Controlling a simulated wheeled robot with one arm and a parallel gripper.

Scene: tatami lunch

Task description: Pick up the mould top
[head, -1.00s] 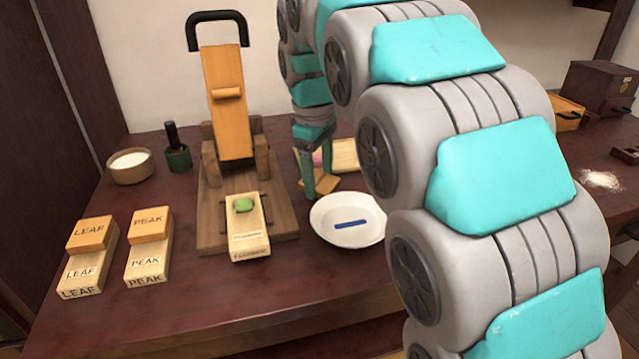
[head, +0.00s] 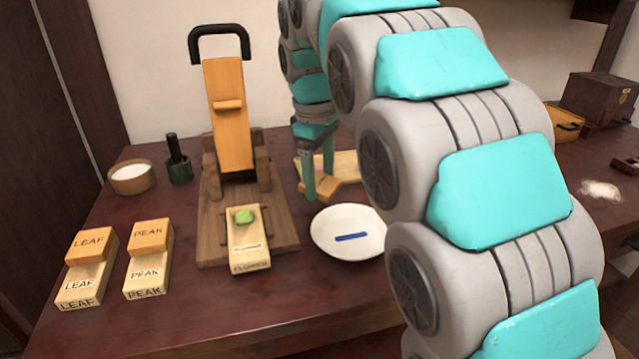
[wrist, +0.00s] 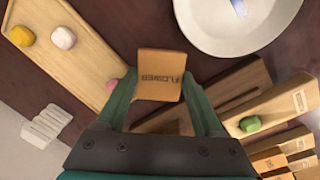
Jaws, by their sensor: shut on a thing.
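The flower mould top, an orange-brown wooden block (wrist: 160,75) marked FLOWER, is between my gripper's fingers (wrist: 156,92) in the wrist view. In the head view the same block (head: 319,188) sits low between the teal fingers of my gripper (head: 322,184), behind the white plate. My gripper is shut on it, with a finger on each side. The pale flower mould base (head: 249,255) rests on the press's wooden bed with a green lump (head: 245,217) on it; the lump also shows in the wrist view (wrist: 250,124).
The press (head: 228,120) has its orange lever arm raised. A white plate (head: 347,220) holds a blue strip. The leaf mould (head: 85,285) and peak mould (head: 147,280) stand at the front left. A wooden board (wrist: 70,60) with coloured lumps lies beside my gripper.

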